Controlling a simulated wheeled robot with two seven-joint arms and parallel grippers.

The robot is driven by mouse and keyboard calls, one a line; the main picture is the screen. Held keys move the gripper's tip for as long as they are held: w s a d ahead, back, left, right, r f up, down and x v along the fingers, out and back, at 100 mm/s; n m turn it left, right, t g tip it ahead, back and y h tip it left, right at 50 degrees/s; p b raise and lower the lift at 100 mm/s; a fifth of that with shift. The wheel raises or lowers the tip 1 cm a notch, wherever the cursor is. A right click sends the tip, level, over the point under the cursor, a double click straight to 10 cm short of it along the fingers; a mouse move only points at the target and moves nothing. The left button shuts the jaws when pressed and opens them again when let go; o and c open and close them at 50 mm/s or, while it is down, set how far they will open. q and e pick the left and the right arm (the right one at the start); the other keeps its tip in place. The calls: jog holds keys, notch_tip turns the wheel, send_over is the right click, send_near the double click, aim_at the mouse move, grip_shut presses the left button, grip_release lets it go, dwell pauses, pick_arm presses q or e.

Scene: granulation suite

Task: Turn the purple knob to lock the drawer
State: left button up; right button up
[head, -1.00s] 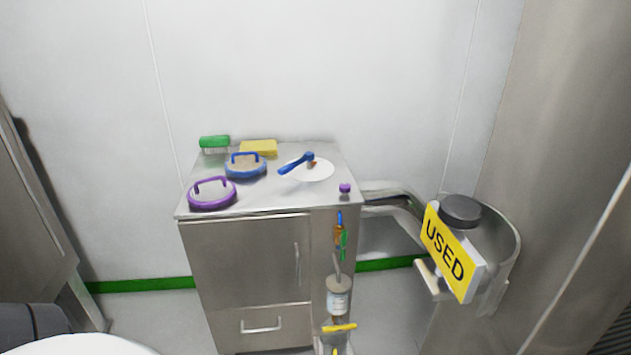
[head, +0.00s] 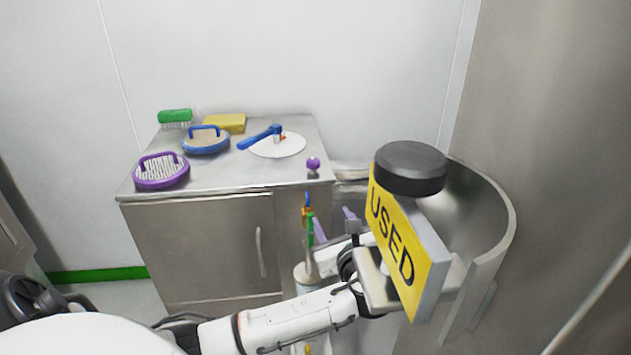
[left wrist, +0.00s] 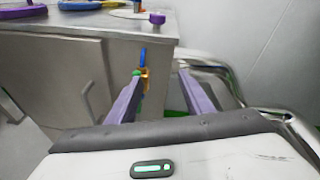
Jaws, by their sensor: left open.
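The small purple knob (head: 313,163) stands on the front right corner of the steel cabinet's top (head: 230,170). It also shows at the top of the left wrist view (left wrist: 157,18). My left gripper (head: 335,220) is open, its two purple fingers apart, in front of the cabinet's right side and below the knob. In the left wrist view, its fingers (left wrist: 160,74) point toward the cabinet, with nothing held between them. The knob lies beyond the fingertips, not touched. The drawer low in the cabinet is mostly hidden by my arm. My right gripper is out of view.
A yellow USED sign (head: 398,240) and a black round cap (head: 410,167) stand close right of my left gripper, by a curved steel guard (head: 490,200). Brushes, a yellow sponge (head: 225,123) and a white plate (head: 290,147) occupy the cabinet top.

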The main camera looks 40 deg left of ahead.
aim_at(315, 164)
pick_arm(q)
jog(key=w+a+r+m+y, duration=0.2)
jog(key=a+r+y, duration=0.1)
jog(key=r, duration=0.4)
jog(key=x, duration=0.3)
jog(key=b+x, duration=0.1)
jog(key=x, duration=0.4)
jog(key=shift+a+f+b, duration=0.25)
jog(key=shift+a+b, duration=0.1)
jog(key=shift+b, duration=0.05)
jog(key=shift+w+a, duration=0.35)
jog(key=shift+a, duration=0.15)
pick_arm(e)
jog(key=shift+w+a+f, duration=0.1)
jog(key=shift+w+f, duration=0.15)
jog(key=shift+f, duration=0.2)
pick_arm(q)
jog(key=c, duration=1.1)
jog(key=shift+r, duration=0.1)
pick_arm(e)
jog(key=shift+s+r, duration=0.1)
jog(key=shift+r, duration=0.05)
